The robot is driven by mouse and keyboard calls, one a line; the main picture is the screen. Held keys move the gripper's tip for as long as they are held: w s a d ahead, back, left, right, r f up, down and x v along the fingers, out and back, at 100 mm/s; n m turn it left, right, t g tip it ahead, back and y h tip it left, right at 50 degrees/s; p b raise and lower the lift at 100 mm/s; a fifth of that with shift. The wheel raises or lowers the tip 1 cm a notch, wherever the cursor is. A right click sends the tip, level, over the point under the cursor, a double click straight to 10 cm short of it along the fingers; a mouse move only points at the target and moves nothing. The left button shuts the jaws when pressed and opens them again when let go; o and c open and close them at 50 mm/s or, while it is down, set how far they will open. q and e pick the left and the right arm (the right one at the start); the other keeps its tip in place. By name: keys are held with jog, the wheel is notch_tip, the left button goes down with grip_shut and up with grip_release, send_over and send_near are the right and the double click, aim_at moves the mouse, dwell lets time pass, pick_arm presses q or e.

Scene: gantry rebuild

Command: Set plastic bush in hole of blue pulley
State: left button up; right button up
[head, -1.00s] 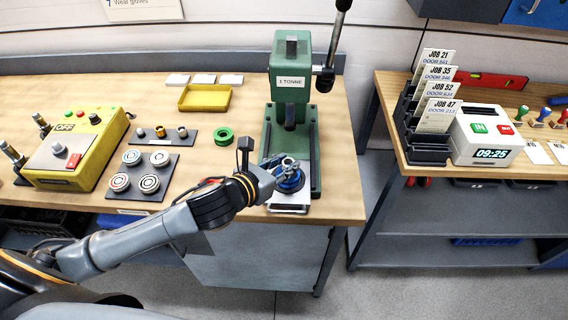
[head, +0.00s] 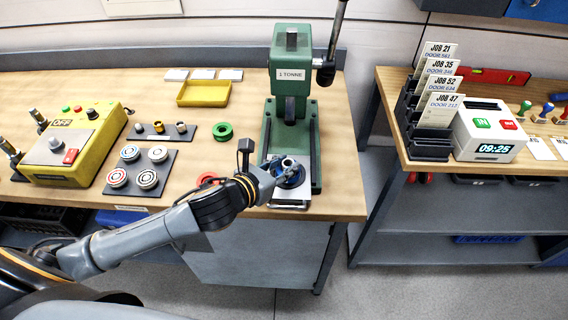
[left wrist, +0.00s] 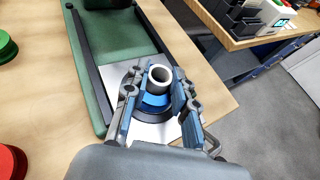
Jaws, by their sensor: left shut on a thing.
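The blue pulley (head: 292,182) lies on the pale plate on the base of the green press; it also shows between my fingers in the left wrist view (left wrist: 154,101). A pale grey ring-shaped bush (left wrist: 160,75) stands upright over the pulley's middle, its open end up. My left gripper (head: 284,168) is shut on this bush, with one finger on each side in the left wrist view (left wrist: 157,88). The fingers partly hide the pulley, and I cannot tell whether the bush's lower end is inside the hole. My right gripper is not in view.
The green press (head: 290,75) rises just behind the pulley. Green (head: 222,131) and red (head: 208,178) pulleys lie to the left. Several small bushes stand on a dark strip (head: 170,137). A yellow control box (head: 74,148) and yellow tray (head: 204,94) are farther left.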

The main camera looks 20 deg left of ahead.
pick_arm(q)
jog(key=o, duration=1)
jog(key=v, duration=0.7)
jog(key=shift+s+a+r, duration=0.1)
jog(key=shift+s, duration=0.15)
